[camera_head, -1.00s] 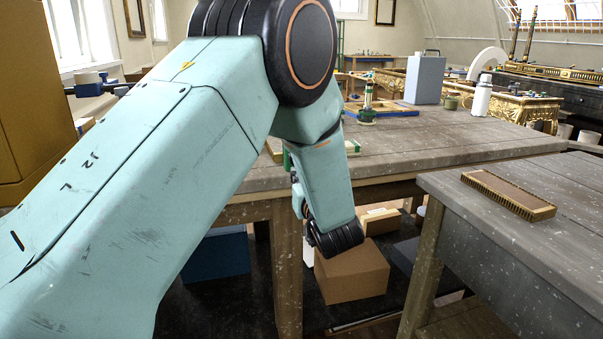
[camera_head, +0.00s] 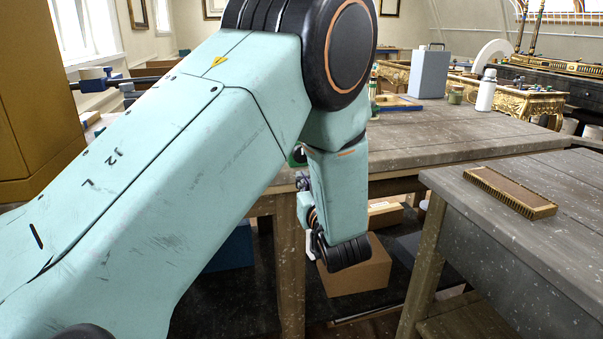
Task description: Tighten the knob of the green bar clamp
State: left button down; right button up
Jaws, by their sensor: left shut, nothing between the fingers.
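My left arm fills the left and middle of the head view, and its forearm hangs down in front of the table edge. The left gripper (camera_head: 303,181) shows only as a small dark piece beside the forearm; it is shut and empty. A small dark green part (camera_head: 297,156) shows just above it at the table's front edge. It may belong to the green bar clamp, but I cannot tell. The clamp's knob is not visible, and my arm hides much of that area. My right gripper is not in view.
A wooden worktable (camera_head: 430,135) stands behind my arm, with a grey-blue box (camera_head: 428,74) and a white bottle (camera_head: 486,90) on it. A nearer table at right holds a brush-like block (camera_head: 510,191). A cardboard box (camera_head: 355,272) lies below. A blue-ended clamp (camera_head: 95,78) shows at left.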

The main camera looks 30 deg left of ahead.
pick_arm(q)
jog(key=v, duration=0.2)
jog(key=shift+s+d+p, duration=0.3)
jog(key=shift+p, duration=0.1)
jog(key=shift+w+a+r+m+p, duration=0.15)
jog(key=shift+w+a+m+p, duration=0.55)
jog(key=shift+m, duration=1.3)
jog(key=shift+w+a+r+m+p, duration=0.15)
jog(key=shift+w+a+m+p, duration=0.2)
jog(key=shift+a+m, duration=1.2)
jog(key=shift+w+a+r+m+p, duration=0.15)
jog(key=shift+w+a+m+p, duration=0.3)
jog(key=shift+m, duration=2)
